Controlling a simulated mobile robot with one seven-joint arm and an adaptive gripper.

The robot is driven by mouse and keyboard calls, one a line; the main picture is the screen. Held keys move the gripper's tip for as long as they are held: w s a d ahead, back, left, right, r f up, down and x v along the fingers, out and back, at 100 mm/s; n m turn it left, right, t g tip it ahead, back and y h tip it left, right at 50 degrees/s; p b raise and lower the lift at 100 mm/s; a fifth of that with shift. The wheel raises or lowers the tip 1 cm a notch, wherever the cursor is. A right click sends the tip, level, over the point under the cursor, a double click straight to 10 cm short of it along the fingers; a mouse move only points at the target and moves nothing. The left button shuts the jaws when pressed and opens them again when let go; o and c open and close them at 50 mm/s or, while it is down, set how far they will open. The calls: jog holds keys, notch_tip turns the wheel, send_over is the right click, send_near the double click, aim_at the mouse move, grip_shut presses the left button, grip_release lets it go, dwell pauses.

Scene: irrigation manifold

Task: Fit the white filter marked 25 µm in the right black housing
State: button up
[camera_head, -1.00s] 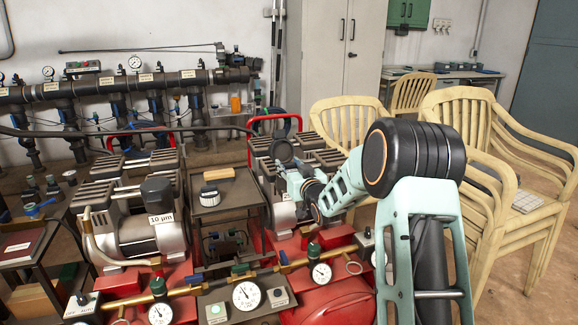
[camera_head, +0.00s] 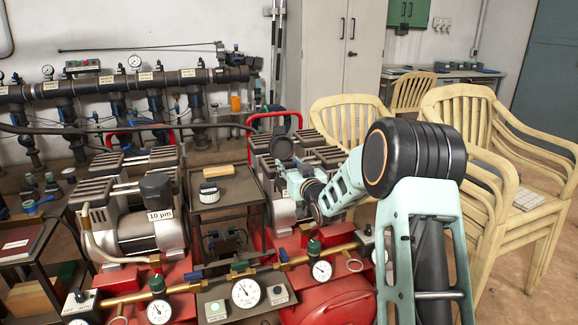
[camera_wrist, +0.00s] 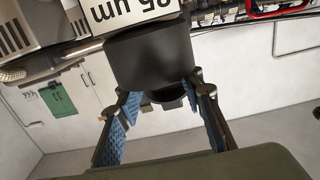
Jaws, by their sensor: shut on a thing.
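My gripper (camera_wrist: 165,97) is shut on a dark part between its blue-padded fingertips. I cannot tell what the part is, and no white filter surface shows there. A black cylinder (camera_wrist: 150,60) hangs right beyond the fingertips in the wrist view. In the head view the right black housing (camera_head: 281,147) shows as a dark round shape beside my wrist. My arm partly hides that area. The left black housing (camera_head: 156,188) carries a "10 µm" label.
A small dark table (camera_head: 225,199) between the two machines bears a wooden block (camera_head: 219,172) and a small black-and-white item (camera_head: 208,193). Gauges and brass pipes (camera_head: 206,278) run in front. Stacked yellow chairs (camera_head: 500,195) stand right of my arm.

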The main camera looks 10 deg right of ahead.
jog(key=o, duration=1.2)
jog(key=shift+f, duration=0.1)
jog(key=shift+o, duration=0.4)
jog(key=shift+o, duration=0.9)
jog(key=shift+r+p, duration=1.55)
jog(key=shift+r, duration=2)
